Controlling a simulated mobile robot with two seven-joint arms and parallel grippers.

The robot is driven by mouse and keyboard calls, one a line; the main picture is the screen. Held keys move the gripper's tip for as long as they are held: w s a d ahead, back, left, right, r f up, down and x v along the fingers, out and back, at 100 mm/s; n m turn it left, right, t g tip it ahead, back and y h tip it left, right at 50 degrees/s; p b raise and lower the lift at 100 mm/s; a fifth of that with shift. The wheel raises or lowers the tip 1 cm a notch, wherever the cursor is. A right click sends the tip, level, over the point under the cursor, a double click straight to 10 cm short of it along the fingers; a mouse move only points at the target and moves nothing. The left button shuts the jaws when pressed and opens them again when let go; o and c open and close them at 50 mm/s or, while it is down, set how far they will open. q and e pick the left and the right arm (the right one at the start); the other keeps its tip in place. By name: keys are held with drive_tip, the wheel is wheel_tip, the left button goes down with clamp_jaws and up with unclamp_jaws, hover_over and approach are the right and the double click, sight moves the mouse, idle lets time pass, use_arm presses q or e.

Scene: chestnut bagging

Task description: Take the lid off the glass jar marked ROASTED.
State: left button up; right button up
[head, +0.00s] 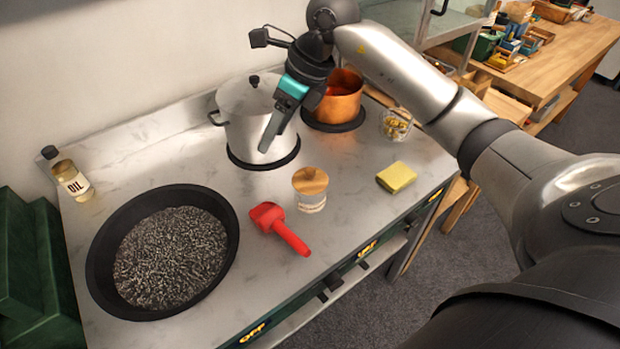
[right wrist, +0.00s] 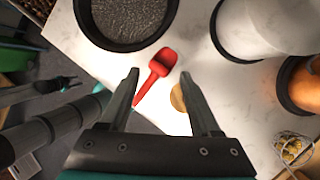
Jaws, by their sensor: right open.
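The glass jar (head: 311,203) stands upright on the steel counter, with a round wooden lid (head: 310,180) on top. A pale label shows on it, too small to read. In the right wrist view the lid (right wrist: 178,98) shows partly between the fingers, beside the right one. My right gripper (head: 270,146) is open and empty, above the counter in front of the steel pot and up and left of the jar in the head view. Its spread fingers (right wrist: 160,76) show in the wrist view. A dark part at the wrist view's left edge seems to be my left gripper (right wrist: 62,84); its jaws are unclear.
A red scoop (head: 280,227) lies just left of the jar, near a wide black pan (head: 100,262). A steel pot (head: 240,125) and a copper pot (head: 345,100) stand behind. A yellow sponge (head: 397,177) lies right. An oil bottle (head: 73,181) stands far left.

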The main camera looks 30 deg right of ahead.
drive_tip(key=s+d+r+m+g+h, duration=0.1)
drive_tip(key=s+d+r+m+h, duration=0.15)
drive_tip(key=d, duration=0.55)
hover_over(310, 169)
drive_tip(key=shift+n+h, duration=0.35)
drive_tip(key=shift+n, duration=0.1)
drive_tip(key=f, duration=0.9)
drive_tip(key=shift+s+d, duration=0.3)
drive_tip(key=shift+d, duration=0.05)
drive_tip(key=shift+w+a+f, duration=0.1)
drive_tip(key=shift+a+f, duration=0.05)
drive_tip(key=shift+f, duration=1.2)
drive_tip(key=shift+w+a+f, duration=0.1)
drive_tip(key=shift+a+f, duration=0.05)
drive_tip(key=shift+f, duration=1.2)
clamp_jaws()
